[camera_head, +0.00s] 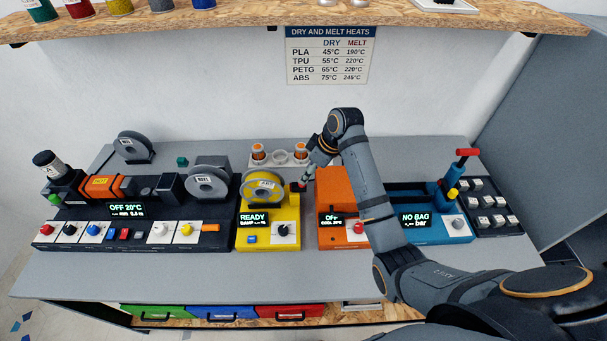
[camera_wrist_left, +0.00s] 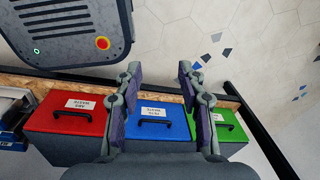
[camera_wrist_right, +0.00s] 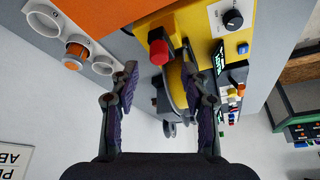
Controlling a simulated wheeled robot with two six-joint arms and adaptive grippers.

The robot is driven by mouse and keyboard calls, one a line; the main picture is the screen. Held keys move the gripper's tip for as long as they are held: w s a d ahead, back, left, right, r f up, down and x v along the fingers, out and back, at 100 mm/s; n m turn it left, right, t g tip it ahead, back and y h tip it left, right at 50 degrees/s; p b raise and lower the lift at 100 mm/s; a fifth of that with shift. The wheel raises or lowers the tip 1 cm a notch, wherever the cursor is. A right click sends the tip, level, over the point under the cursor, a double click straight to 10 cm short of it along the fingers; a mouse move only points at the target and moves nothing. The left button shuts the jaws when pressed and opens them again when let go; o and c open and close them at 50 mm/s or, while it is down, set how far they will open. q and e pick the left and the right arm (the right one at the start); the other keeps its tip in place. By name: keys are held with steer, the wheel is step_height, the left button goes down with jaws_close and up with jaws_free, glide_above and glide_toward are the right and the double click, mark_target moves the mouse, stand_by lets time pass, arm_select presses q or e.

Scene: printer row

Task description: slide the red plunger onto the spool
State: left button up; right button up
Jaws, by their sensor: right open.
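The yellow machine (camera_head: 269,223) holds a grey-rimmed spool (camera_head: 263,188) on top; its screen reads READY. The red plunger (camera_head: 300,185) sticks out at the machine's right side, just right of the spool. In the right wrist view the red plunger (camera_wrist_right: 160,51) lies between the fingertips of my right gripper (camera_wrist_right: 158,63), and the spool (camera_wrist_right: 176,88) shows nearly edge-on beyond it. My right gripper is open, its fingers apart; I cannot tell whether they touch the plunger. My left gripper (camera_wrist_left: 158,68) is open and empty, over the drawers and away from the machine.
An orange machine (camera_head: 331,191) stands close right of the yellow one, partly behind my right arm. White cups (camera_head: 280,158) stand behind. A dark machine (camera_head: 180,235) with a spool is at left, a blue sealer (camera_head: 456,228) at right. The table's front strip (camera_head: 180,277) is clear.

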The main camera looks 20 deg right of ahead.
mark_target(298, 185)
steer(key=x, duration=0.4)
steer(key=shift+w+p, duration=0.15)
steer(key=shift+p, duration=0.15)
steer(key=shift+f, duration=0.15)
steer(key=shift+c, duration=1.2)
steer(key=c, duration=0.5)
steer(key=shift+c, duration=1.1)
arm_select(q)
steer(key=w, duration=0.1)
steer(key=w+r, duration=0.1)
steer(key=w, duration=0.1)
steer(key=shift+w+r+t, duration=0.15)
steer(key=shift+w+t, duration=0.15)
arm_select(e)
jaws_close()
